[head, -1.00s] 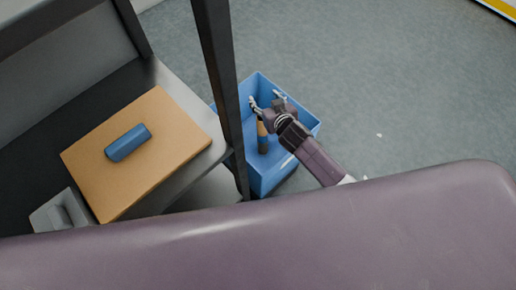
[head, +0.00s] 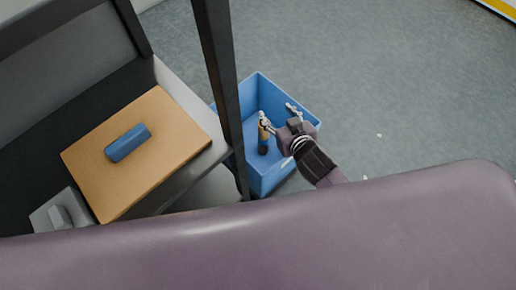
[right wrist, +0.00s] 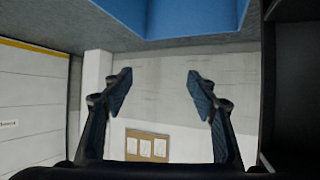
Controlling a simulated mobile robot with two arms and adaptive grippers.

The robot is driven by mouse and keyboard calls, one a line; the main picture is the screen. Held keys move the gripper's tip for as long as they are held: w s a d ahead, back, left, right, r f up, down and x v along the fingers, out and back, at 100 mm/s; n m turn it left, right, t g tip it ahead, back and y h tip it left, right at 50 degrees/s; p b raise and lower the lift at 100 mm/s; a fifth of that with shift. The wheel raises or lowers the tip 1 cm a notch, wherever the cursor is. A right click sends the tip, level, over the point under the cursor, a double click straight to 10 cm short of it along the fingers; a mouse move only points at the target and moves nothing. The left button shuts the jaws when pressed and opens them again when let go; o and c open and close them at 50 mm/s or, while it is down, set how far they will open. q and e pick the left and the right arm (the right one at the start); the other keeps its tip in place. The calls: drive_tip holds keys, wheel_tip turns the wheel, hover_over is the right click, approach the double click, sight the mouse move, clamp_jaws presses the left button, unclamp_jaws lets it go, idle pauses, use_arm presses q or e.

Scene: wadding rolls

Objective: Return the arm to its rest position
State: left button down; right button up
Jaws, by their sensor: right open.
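My right gripper (head: 278,114) is over the far right part of the blue crate (head: 310,121) on the floor. In the right wrist view its two dark fingers (right wrist: 158,92) are spread apart with nothing between them. A dark roll with a tan upper part (head: 263,140) stands inside the crate, just left of the gripper and apart from it as far as I can tell. A blue roll (head: 128,143) lies on a tan board (head: 160,180) on the table. My left gripper is not in view.
A dark upright post (head: 218,70) stands between the table and the crate. A grey block (head: 45,218) sits at the table's lower left. The crate's blue underside or wall (right wrist: 200,18) fills the top of the wrist view.

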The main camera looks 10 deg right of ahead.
drive_tip(key=shift+s, duration=0.15)
idle(0.4)
drive_tip(key=s+d+g+h, duration=0.1)
drive_tip(key=s+d+g, duration=0.25)
drive_tip(key=s, duration=0.75)
drive_tip(key=s+d+g+h, duration=0.1)
drive_tip(key=s+d+g, duration=0.3)
drive_tip(key=s, duration=0.7)
drive_tip(key=s+a+f+g, duration=0.1)
drive_tip(key=s+f, duration=0.1)
drive_tip(key=f, duration=1.2)
drive_tip(key=s+f+g, duration=0.1)
drive_tip(key=s+f, duration=0.1)
drive_tip(key=f, duration=1.1)
drive_tip(key=s+d+f+g, duration=0.1)
drive_tip(key=s+d+f, duration=0.2)
drive_tip(key=s+f, duration=1.2)
drive_tip(key=shift+s+n, duration=0.3)
drive_tip(key=shift+s, duration=0.3)
drive_tip(key=shift+a+f+g, duration=0.1)
drive_tip(key=shift+g, duration=0.15)
